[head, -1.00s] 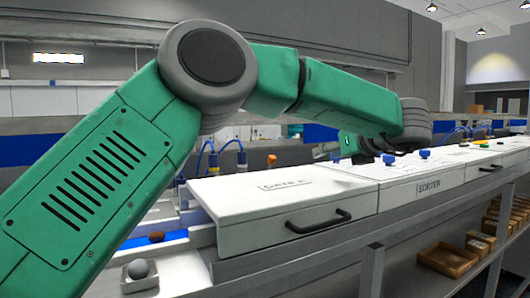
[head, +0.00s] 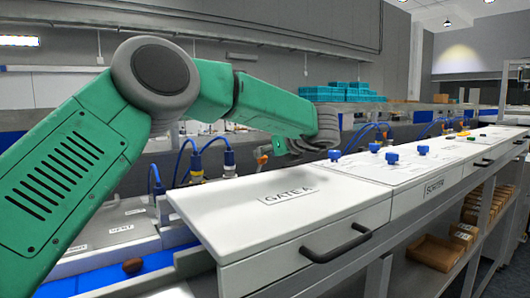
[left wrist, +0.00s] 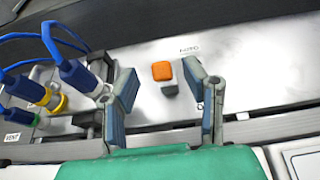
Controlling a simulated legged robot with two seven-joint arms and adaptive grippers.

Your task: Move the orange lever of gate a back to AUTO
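The orange lever (left wrist: 162,71) shows in the left wrist view as an orange knob with a dark grey base, on a pale panel. My left gripper (left wrist: 158,80) is open, with one finger on each side of the knob in the picture. I see gaps on both sides and cannot tell how deep the fingers reach. A small label (left wrist: 189,49) beyond the knob is too blurred to read surely. In the head view, the gripper (head: 279,148) is mostly hidden by my wrist, behind the white GATE A box (head: 250,215). My right gripper is not in view.
Blue cables and connectors (head: 228,158) stand behind the GATE A box and, in the left wrist view, left of my fingers (left wrist: 75,75). The SORTER box (head: 425,180) with blue knobs adjoins on the right. A brown date (head: 133,265) lies on the blue belt (head: 160,262).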

